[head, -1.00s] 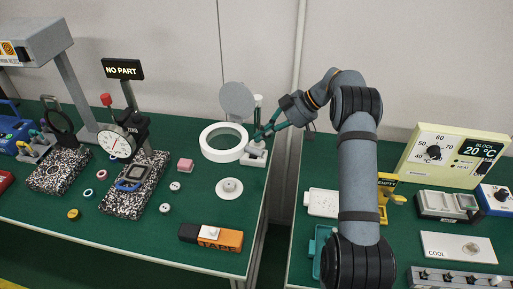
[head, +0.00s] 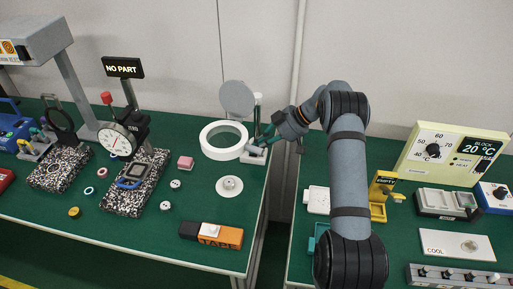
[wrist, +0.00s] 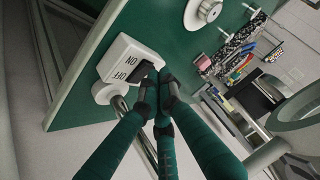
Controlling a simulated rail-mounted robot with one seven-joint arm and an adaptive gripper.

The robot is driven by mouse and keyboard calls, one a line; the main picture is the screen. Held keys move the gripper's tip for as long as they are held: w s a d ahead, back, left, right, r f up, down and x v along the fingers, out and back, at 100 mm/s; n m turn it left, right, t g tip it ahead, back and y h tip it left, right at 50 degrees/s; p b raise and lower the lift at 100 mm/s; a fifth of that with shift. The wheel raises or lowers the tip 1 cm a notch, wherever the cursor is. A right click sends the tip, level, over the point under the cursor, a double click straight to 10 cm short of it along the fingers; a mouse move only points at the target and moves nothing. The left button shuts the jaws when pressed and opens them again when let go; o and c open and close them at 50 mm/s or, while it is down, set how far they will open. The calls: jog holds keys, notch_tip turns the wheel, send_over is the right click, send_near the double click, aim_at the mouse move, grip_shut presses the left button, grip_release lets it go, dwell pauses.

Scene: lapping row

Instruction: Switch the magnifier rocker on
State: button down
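The magnifier (head: 223,140) is a white ring on a stand at the right end of the left bench. Its white switch box (wrist: 123,52) carries ON and OFF labels, and the black rocker (wrist: 141,72) sits beside the OFF label. In the head view, my gripper (head: 259,142) is low over the switch box (head: 254,154). No object shows between the fingers.
A round grey disc (head: 237,97) and a post stand behind the ring. A white round dish (head: 229,186) lies in front of it. A gap separates this bench from the right bench, where a yellow stand (head: 381,190) and a COOL plate (head: 457,244) sit.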

jog(key=shift+s+f+b, duration=0.1)
jog(key=shift+f+b, duration=0.65)
jog(key=shift+b, duration=0.1)
jog(key=shift+s+r, duration=0.15)
jog(key=shift+r, duration=0.2)
jog(key=shift+w+d+r, duration=0.1)
jog(key=shift+w+r, duration=0.15)
jog(key=shift+w, duration=0.5)
jog(key=shift+r, duration=0.1)
jog(key=shift+r, duration=0.2)
notch_tip(320, 180, up, 4)
jog(key=shift+s+d+r+p, duration=0.1)
jog(key=shift+s+d+p, duration=0.05)
jog(key=shift+p, duration=0.45)
jog(key=s+b+v, duration=0.1)
jog(key=v, duration=0.8)
jog(key=shift+s, duration=0.35)
